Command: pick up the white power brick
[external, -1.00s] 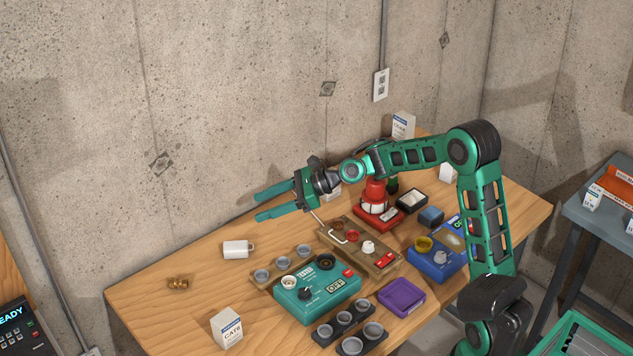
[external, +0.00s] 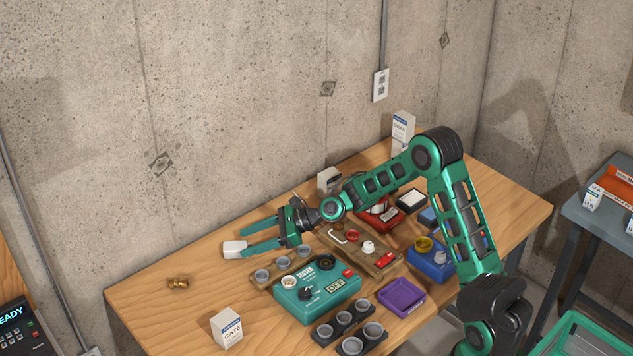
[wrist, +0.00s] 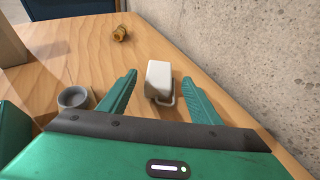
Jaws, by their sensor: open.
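The white power brick (external: 233,249) lies on the wooden table toward its back left. It also shows in the wrist view (wrist: 159,77), with a pale loop at its near end. My gripper (external: 243,242) is open and empty, with its green fingers pointing left at the brick. In the wrist view my gripper (wrist: 160,88) has one finger on each side of the brick, with gaps between. The external view shows the fingertips at the brick's near end; I cannot tell their exact height over the table.
A brass fitting (external: 178,283) lies left of the brick. A wooden strip with grey cups (external: 262,275) and a teal box (external: 318,296) stand close in front of my gripper. A CAT6 carton (external: 227,328) stands at the front left. The concrete wall (external: 230,110) rises behind the table.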

